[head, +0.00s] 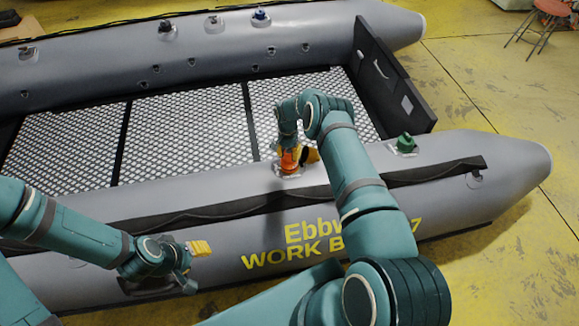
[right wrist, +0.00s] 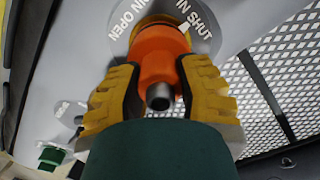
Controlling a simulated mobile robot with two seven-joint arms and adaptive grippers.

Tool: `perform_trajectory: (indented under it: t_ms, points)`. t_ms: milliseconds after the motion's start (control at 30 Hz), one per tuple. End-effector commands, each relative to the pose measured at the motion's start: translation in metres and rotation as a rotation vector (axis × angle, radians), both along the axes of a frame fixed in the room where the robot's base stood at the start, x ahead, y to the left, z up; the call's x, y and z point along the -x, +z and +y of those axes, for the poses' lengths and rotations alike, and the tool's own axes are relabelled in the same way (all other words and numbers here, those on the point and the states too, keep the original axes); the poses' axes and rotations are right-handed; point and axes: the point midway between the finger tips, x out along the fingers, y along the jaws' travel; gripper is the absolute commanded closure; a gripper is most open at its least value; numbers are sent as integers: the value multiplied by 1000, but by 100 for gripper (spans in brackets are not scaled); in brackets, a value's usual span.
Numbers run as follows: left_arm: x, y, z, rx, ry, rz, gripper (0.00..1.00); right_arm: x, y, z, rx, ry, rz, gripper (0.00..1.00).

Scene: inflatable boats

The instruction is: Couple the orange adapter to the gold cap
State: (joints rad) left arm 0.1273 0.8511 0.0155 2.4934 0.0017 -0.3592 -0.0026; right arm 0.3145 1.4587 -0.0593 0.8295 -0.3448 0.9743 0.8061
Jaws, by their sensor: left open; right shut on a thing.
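The orange adapter (right wrist: 160,58) is between the yellow fingers of my right gripper (right wrist: 162,82), which is shut on it. Its far end meets a round grey valve plate (right wrist: 203,45) marked OPEN and IN SHUT. A thin dull gold-brown edge, probably the gold cap (right wrist: 163,19), shows at that end; the rest is hidden, so I cannot tell whether they are locked together. In the head view the adapter (head: 289,161) is upright on the near tube, below my right gripper (head: 298,157). My left gripper (head: 200,247) is open and empty, in front of the near tube.
A green cap (head: 405,144) sits on the near tube (head: 520,165) to the right. A blue cap (head: 260,16) and a pale cap (head: 214,22) are on the far tube. A black strap (head: 430,173) runs along the near tube. The mesh floor (head: 185,135) is clear.

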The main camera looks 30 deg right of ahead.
Motion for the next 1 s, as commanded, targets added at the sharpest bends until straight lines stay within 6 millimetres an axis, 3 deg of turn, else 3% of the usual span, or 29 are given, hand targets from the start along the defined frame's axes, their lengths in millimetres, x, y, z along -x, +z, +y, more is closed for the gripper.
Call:
perform_trajectory:
  t_ms: [367,700,1000]
  points:
    - [0,0,0,0,0,0,53,0,-1,1,12,-64,5,100]
    - [0,0,0,0,0,0,53,0,-1,1,73,-376,21,100]
    - [0,0,0,0,0,0,53,0,-1,1,78,-404,23,100]
